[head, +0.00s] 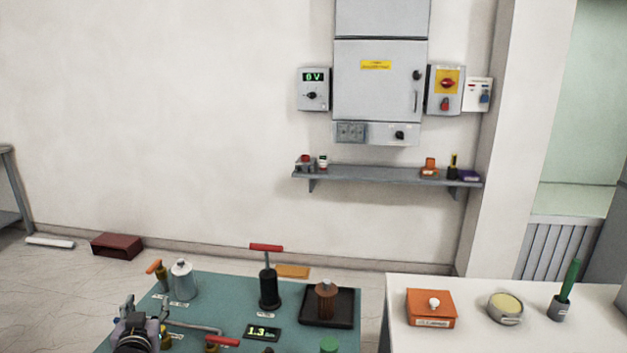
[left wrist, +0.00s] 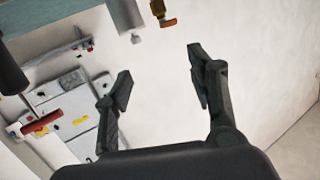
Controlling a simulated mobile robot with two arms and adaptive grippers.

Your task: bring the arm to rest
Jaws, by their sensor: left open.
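My left gripper (head: 135,312) is at the bottom left of the head view, over the front left part of the teal bench top (head: 217,290). In the left wrist view its two dark fingers (left wrist: 158,75) stand wide apart with nothing between them, so it is open and empty. A grey canister (head: 183,281) and an orange-handled fitting (head: 157,270) stand behind it on the bench. In the left wrist view a grey cylinder (left wrist: 126,14) and an orange-handled yellow fitting (left wrist: 160,12) show beyond the fingers, apart from them. My right gripper is not in view.
The bench also holds a black post with a red handle (head: 268,287), a brown ribbed bushing (head: 326,300) on a black tray and a small display (head: 262,333). A white table (head: 463,330) stands right. A shelf (head: 380,175) and cabinet (head: 378,85) are on the wall.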

